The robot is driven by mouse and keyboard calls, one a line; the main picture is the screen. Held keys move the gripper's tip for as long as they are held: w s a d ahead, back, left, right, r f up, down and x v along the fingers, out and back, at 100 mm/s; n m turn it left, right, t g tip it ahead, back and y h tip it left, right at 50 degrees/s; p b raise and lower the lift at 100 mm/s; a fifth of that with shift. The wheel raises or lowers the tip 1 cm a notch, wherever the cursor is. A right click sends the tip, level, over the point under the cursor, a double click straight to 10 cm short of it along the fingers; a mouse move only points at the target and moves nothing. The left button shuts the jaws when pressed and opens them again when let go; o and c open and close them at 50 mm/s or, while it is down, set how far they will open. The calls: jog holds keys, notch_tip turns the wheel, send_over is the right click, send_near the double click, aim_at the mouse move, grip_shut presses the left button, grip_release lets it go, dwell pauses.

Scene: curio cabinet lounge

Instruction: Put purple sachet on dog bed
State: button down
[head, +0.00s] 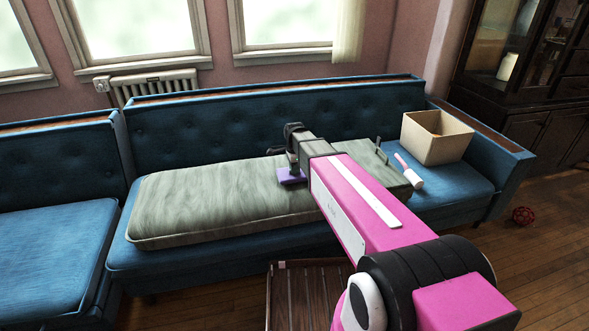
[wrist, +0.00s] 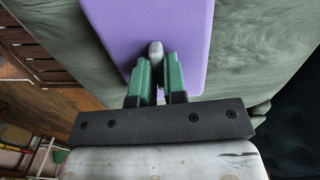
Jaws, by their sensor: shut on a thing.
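The purple sachet (head: 291,176) is at my gripper, over the dog bed, in the head view. In the wrist view the sachet (wrist: 172,35) is a flat purple piece with a grey knob between my green fingertips. My gripper (wrist: 159,70) is shut on it. The dog bed (head: 190,200) is a long grey-green cushion lying on the blue sofa seat; its surface (wrist: 250,50) shows behind the sachet in the wrist view. I cannot tell whether the sachet touches the bed. My arm hides part of the bed's right side.
The blue sofa (head: 270,115) runs along the wall below the windows. An open beige box (head: 436,138) and a white-and-pink item (head: 411,174) sit right of the bed. A slatted wooden piece (head: 308,295) stands in front.

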jog(key=shift+f, duration=0.15)
jog(key=c, duration=1.2)
grip_release()
notch_tip(320, 180, up, 12)
jog(key=s+d+f+n, duration=0.2)
jog(key=s, duration=0.1)
jog(key=s+d+f+n, duration=0.2)
jog(key=s+d, duration=0.1)
jog(key=s+d+f+n, duration=0.2)
jog(key=s+f, duration=0.1)
jog(key=shift+s+d+n, duration=0.15)
jog(key=shift+s+n, duration=0.1)
jog(key=shift+n, duration=0.15)
jog(key=s+d+f+n, duration=0.2)
jog(key=s+n, duration=0.1)
jog(key=s+d+f+n, duration=0.2)
jog(key=s+n, duration=0.1)
jog(key=s, duration=0.1)
jog(key=s+d+f+n, duration=0.2)
jog(key=s+n, duration=0.1)
jog(key=s, duration=0.1)
jog(key=shift+s+d+f, duration=0.15)
jog(key=shift+s+d, duration=0.05)
jog(key=shift+d, duration=0.1)
